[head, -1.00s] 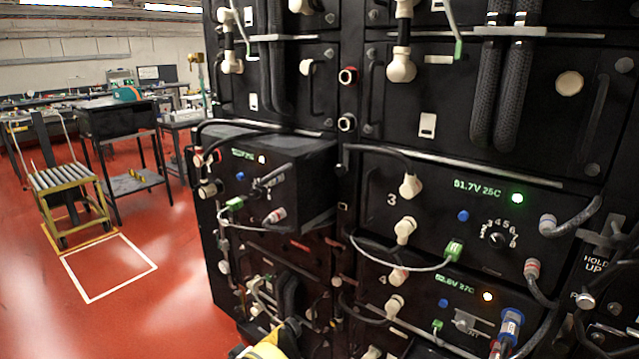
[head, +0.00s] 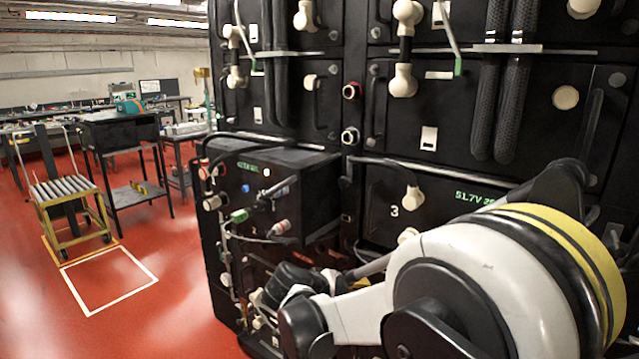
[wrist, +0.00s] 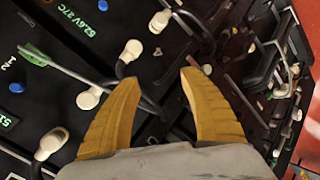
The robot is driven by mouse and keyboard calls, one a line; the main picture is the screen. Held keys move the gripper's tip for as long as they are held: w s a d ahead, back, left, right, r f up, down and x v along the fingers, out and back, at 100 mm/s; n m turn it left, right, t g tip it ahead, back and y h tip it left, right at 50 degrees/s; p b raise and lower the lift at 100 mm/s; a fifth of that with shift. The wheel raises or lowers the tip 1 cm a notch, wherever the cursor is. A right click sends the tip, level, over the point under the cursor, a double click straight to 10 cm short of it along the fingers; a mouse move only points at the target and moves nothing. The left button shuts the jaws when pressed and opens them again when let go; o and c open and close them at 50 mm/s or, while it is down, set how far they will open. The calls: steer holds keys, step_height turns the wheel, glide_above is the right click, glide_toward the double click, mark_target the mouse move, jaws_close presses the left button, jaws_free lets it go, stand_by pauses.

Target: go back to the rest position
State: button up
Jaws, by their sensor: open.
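My gripper (wrist: 158,100) shows in the wrist view as two yellow ribbed fingers spread apart, with nothing between them. Beyond the fingers is the dark front of the battery rack with cream plugs, black cables and green readouts. In the head view my white and yellow arm covers the lower right of the battery rack (head: 400,135). The gripper's fingers cannot be made out there. The module marked 3 (head: 378,205) is partly hidden behind my arm. The module to its left (head: 300,160) sticks out from the rack.
Cables and cream plugs (head: 413,198) stand out from the rack front close to my arm. A yellow roller cart (head: 75,200) and a black table (head: 135,195) stand at the left. The red floor (head: 180,285) is clear around the white marked square.

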steer(key=s+d+r+g+y, duration=0.1)
steer(key=s+d+r+y, duration=0.1)
steer(key=s+d+r, duration=0.5)
steer(key=s+d+f+m+y, duration=0.1)
steer(key=s+d+y, duration=0.1)
steer(key=s, duration=0.9)
steer(key=s+d+f+m+y, duration=0.1)
steer(key=s+d+m+y, duration=0.1)
steer(key=s, duration=1)
steer(key=shift+s+d+y, duration=0.15)
steer(key=shift+s+y, duration=0.1)
steer(key=shift+y, duration=0.45)
steer(key=shift+f, duration=0.1)
